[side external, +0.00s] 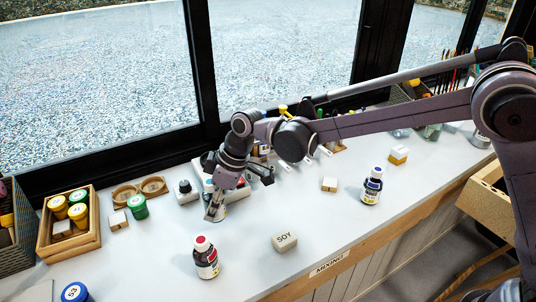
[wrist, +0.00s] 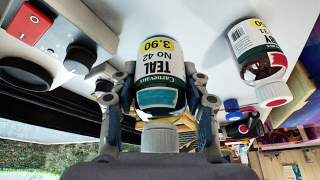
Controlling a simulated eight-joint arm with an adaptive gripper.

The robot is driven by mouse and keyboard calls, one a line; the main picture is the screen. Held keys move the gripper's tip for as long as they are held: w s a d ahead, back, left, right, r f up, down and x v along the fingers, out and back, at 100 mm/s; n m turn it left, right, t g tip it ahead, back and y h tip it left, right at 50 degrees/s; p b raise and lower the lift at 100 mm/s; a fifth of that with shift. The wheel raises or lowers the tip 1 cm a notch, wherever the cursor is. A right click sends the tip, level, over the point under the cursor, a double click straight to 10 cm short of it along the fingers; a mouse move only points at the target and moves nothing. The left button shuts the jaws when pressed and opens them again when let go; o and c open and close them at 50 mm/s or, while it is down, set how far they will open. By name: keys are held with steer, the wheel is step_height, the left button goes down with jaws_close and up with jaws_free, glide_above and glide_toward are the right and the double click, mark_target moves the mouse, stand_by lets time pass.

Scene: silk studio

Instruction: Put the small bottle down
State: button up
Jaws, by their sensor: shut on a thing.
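The small bottle (wrist: 158,72) has a white label reading "TEAL No 42", a teal patch, a yellow price tag and a pale cap. My gripper (wrist: 159,84) is shut on it, with one finger on each side of its body. In the side view my gripper (side external: 216,205) points down over the pale worktop, and the bottle (side external: 221,212) shows only partly behind the fingers. I cannot tell whether its base touches the worktop.
Another white-capped bottle (wrist: 258,55) is near the held one. A red-capped bottle (side external: 206,260) and a SOY block (side external: 284,242) stand in front. A blue-capped bottle (side external: 372,187) is to the right. A wooden crate of jars (side external: 95,241) is left. Bare worktop lies between them.

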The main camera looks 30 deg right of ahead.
steer(key=shift+f, duration=2.05)
steer(key=shift+f, duration=0.1)
steer(key=o, duration=1.2)
steer(key=v, duration=1.2)
steer(key=s+d+r+m+t+h, duration=0.1)
steer(key=s+d+r+m, duration=0.2)
steer(key=d, duration=0.5)
steer(key=s+d+r+m+t, duration=0.1)
steer(key=s+d+r+m, duration=0.2)
steer(key=d, duration=0.5)
steer(key=s+d+f+m+t+h, duration=0.1)
steer(key=s+d+f+m, duration=0.1)
steer(key=s+d, duration=0.2)
steer(key=s+d+f+m+t+h, duration=0.1)
steer(key=s+d+f+m, duration=0.1)
steer(key=s+d, duration=0.2)
steer(key=s+d+f+m+h, duration=0.1)
steer(key=s+d, duration=0.3)
steer(key=s, duration=0.1)
steer(key=shift+s+d+f+m+t, duration=0.15)
steer(key=shift+d+f+m+t, duration=0.2)
steer(key=shift+f+m+t, duration=0.05)
